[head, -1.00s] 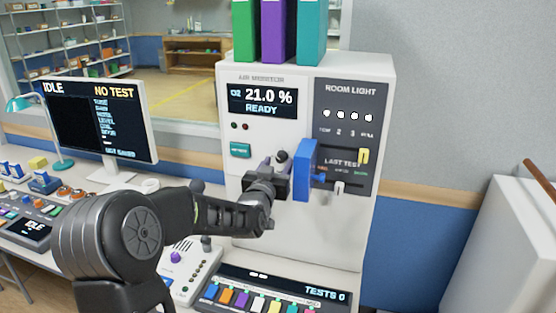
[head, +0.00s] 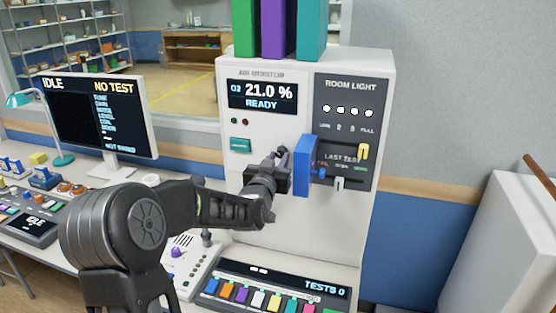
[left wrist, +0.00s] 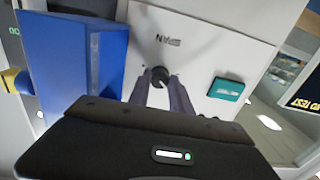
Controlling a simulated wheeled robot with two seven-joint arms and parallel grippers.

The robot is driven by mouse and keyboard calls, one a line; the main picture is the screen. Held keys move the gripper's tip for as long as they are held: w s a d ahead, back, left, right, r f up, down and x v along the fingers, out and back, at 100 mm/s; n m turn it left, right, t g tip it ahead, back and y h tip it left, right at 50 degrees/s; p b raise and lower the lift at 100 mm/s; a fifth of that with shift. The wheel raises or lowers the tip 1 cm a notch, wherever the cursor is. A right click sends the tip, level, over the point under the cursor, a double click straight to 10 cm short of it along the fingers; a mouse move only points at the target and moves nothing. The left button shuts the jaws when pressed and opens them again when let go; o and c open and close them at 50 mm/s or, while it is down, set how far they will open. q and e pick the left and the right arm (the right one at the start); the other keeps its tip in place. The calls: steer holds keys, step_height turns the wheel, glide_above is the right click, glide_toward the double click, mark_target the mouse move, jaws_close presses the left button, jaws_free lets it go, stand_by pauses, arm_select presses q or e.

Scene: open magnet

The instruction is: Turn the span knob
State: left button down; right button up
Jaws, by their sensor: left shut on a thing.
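The span knob (left wrist: 160,75) is a small dark knob on the white front of the air monitor (head: 255,215), beside printed letters that appear upside down in the left wrist view. My left gripper (left wrist: 161,84) is shut on the knob, with one finger on each side of it. In the head view my left gripper (head: 281,157) is at the monitor's front, below the O2 display, and hides the knob. The display (head: 263,96) reads 21.0 % and READY. My right gripper is not in view.
A blue block-like part (head: 303,165) sticks out just right of my left gripper; it is also large in the left wrist view (left wrist: 75,65). A teal button (left wrist: 226,90) is on the knob's other side. A panel with coloured keys (head: 270,298) lies below.

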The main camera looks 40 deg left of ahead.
arm_select(q)
steer(key=shift+f+n+b, duration=0.2)
steer(key=shift+n+b, duration=0.3)
steer(key=shift+b, duration=0.75)
steer(key=shift+r, duration=0.15)
steer(key=shift+r+n, duration=0.1)
steer(key=shift+n, duration=0.2)
steer(key=c, duration=1.2)
jaws_free()
steer(key=shift+o, duration=0.2)
